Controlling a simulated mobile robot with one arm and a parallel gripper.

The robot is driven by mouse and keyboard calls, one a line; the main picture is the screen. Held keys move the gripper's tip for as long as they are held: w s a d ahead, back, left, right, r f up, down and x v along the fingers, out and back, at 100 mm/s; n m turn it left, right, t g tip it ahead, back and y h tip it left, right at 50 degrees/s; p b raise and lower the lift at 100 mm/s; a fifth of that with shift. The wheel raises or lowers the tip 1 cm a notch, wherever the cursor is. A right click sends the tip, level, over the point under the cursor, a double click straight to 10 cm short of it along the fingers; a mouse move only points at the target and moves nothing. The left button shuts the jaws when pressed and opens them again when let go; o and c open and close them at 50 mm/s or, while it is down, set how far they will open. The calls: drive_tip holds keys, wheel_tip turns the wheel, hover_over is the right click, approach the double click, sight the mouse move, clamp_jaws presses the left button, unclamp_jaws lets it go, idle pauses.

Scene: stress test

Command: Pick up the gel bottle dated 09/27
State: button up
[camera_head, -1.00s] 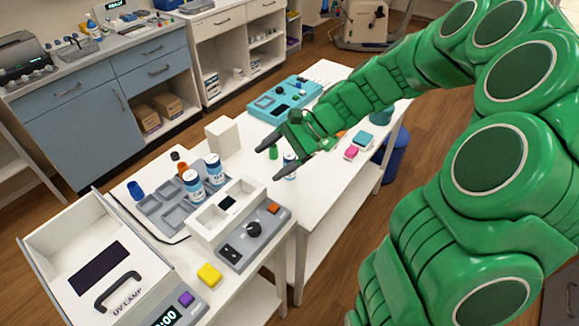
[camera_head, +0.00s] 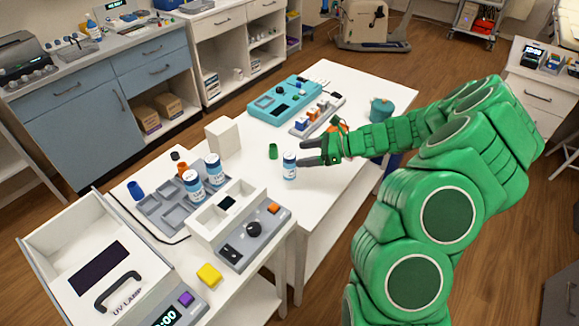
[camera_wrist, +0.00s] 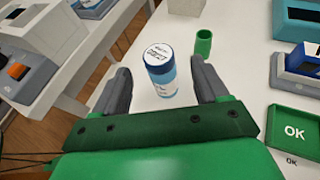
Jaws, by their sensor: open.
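A blue bottle with a white lid (camera_head: 289,166) stands upright on the white table, and it also shows in the wrist view (camera_wrist: 160,72) just beyond the fingertips, roughly between them. The print on its lid is too small to read. My gripper (camera_head: 303,152) is open and empty beside this bottle, and its two grey fingers (camera_wrist: 160,80) are spread in the wrist view. Two similar blue bottles with white lids, one in front (camera_head: 193,186) and one behind (camera_head: 214,168), stand at the grey tray (camera_head: 150,205) on the left; their dates cannot be read.
A green cup (camera_head: 273,151) stands close behind the bottle. A white box (camera_head: 223,138), a teal device (camera_head: 285,98) and a control box with a black knob (camera_head: 253,229) stand around. A green OK pad (camera_wrist: 295,125) lies to the right. The table's front is clear.

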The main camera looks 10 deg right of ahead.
sight(284, 158)
drive_tip(key=shift+f+x, duration=0.1)
drive_tip(key=shift+x, duration=1.85)
drive_tip(key=shift+f+x, duration=0.15)
drive_tip(key=shift+x, duration=1.8)
drive_tip(key=shift+s, duration=0.1)
drive_tip(key=shift+c, duration=0.3)
drive_tip(key=c, duration=1)
drive_tip(key=shift+r, duration=0.15)
